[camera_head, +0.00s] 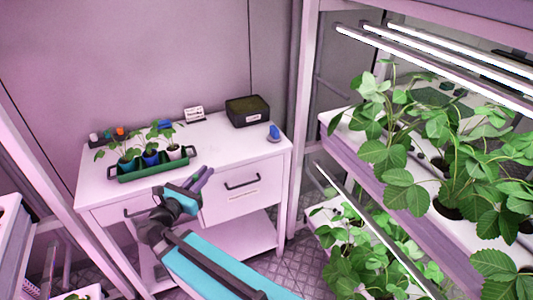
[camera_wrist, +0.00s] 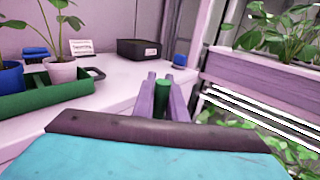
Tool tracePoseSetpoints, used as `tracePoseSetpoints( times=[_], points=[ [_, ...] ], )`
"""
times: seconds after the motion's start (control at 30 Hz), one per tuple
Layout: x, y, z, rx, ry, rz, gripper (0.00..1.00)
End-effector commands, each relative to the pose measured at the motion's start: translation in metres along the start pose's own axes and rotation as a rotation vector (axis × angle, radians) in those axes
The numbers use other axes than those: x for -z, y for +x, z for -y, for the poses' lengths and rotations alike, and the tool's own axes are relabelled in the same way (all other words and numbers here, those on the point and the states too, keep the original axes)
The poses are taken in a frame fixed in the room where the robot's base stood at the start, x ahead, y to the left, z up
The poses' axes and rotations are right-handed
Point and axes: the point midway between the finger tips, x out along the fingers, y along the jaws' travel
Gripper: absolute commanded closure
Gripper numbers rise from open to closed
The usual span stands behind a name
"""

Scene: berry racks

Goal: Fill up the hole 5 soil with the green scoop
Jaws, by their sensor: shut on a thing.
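My gripper (camera_head: 205,173) hangs in front of the white cabinet's drawers in the head view. In the wrist view its two purple fingers (camera_wrist: 161,92) are shut on the green scoop (camera_wrist: 161,106), of which only a short green handle end shows. The scoop's bowl is hidden. A black box of dark soil (camera_head: 248,111) stands at the back right of the cabinet top; it also shows in the wrist view (camera_wrist: 139,50). The white planting trough (camera_head: 345,140) on the right rack has dark round holes (camera_head: 447,209) with plants. I cannot tell which is hole 5.
A green tray (camera_head: 150,172) with potted seedlings stands at the left of the white cabinet (camera_head: 225,155). A blue object (camera_head: 274,134) lies near the cabinet's right edge. Light tubes (camera_head: 440,65) hang above the trough, and leaves crowd it.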

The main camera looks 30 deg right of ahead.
Motion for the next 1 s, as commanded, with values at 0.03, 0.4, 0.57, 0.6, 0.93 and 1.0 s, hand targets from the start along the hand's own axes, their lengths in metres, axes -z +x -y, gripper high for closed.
tracePoseSetpoints(
  times=[0.03, 0.4, 0.57, 0.6, 0.93, 1.0],
  points=[
    [0.000, 0.000, 0.000, 0.000, 0.000, 0.000, 1.00],
    [0.000, 0.001, 0.001, 0.001, 0.000, 0.001, 1.00],
    [-0.001, 0.008, 0.008, 0.003, 0.000, 0.001, 1.00],
    [-0.001, 0.012, 0.011, 0.002, 0.000, 0.001, 1.00],
    [-0.001, 0.031, 0.025, -0.003, 0.001, 0.001, 1.00],
    [-0.001, 0.031, 0.024, -0.003, 0.001, 0.001, 1.00]
  ],
)
